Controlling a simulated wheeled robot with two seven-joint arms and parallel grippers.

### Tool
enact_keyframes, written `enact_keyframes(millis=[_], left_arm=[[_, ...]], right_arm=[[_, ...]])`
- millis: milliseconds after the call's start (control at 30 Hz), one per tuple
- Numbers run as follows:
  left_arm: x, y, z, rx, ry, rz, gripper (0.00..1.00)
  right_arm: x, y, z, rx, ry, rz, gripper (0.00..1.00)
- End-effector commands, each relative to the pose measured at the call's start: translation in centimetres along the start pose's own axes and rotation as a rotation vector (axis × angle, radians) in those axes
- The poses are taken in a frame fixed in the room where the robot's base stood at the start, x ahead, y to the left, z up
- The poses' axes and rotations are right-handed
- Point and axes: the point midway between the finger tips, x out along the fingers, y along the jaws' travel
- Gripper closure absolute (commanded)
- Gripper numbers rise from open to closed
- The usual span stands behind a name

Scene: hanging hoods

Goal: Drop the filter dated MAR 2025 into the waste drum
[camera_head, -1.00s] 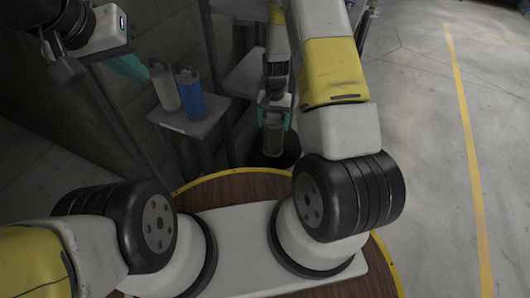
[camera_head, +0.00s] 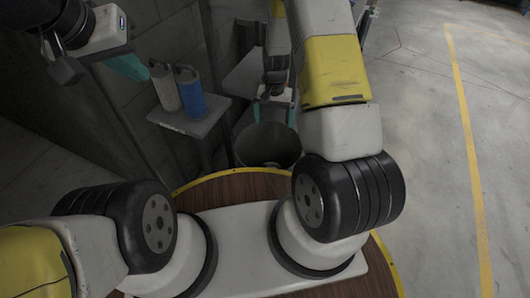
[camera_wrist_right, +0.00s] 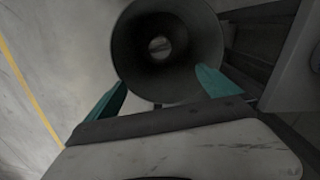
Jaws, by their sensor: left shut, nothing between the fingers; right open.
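The waste drum (camera_head: 248,149) is a dark, open round bin below my right gripper (camera_head: 273,113) in the head view. That gripper is open, with teal fingers apart over the drum's far rim and nothing between them. In the right wrist view, the gripper (camera_wrist_right: 161,80) frames the drum (camera_wrist_right: 190,70), and a small pale round shape (camera_wrist_right: 160,45), probably the filter's end, shows deep inside. A white filter (camera_head: 164,88) and a blue filter (camera_head: 190,93) stand upright on a shelf. No date is legible. My left gripper (camera_head: 128,66) is shut and empty, left of them.
The grey shelf (camera_head: 178,122) with the two filters is left of the drum. Another grey shelf (camera_head: 243,76), with nothing visible on it, is behind the drum. A wall stands at the left. Open floor (camera_head: 420,160) with a yellow line lies at the right.

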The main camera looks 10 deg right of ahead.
Motion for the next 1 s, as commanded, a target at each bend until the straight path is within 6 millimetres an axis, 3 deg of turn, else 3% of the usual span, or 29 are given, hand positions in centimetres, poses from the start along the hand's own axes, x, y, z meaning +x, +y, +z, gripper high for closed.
enact_keyframes(millis=[100, 300, 833, 933, 1000], left_arm=[[0.0, 0.0, 0.0, 0.0, 0.0, 0.0, 1.0], [0.0, 0.0, 0.0, 0.0, 0.0, 0.0, 1.0], [0.0, 0.0, 0.0, 0.0, 0.0, 0.0, 1.0], [0.0, 0.0, 0.0, 0.0, 0.0, 0.0, 1.0], [0.0, 0.0, 0.0, 0.0, 0.0, 0.0, 1.0]], right_arm=[[-2.3, -0.1, -0.1, -0.001, 0.004, -0.002, 0.0], [-4.7, 0.0, -0.1, 0.0, 0.002, 0.0, 0.0], [-5.3, 0.0, -0.1, 0.0, 0.002, -0.001, 0.0], [-6.6, -0.1, 0.0, -0.004, 0.011, -0.014, 0.0], [-8.7, -0.2, 0.1, -0.012, 0.025, -0.035, 0.0]])
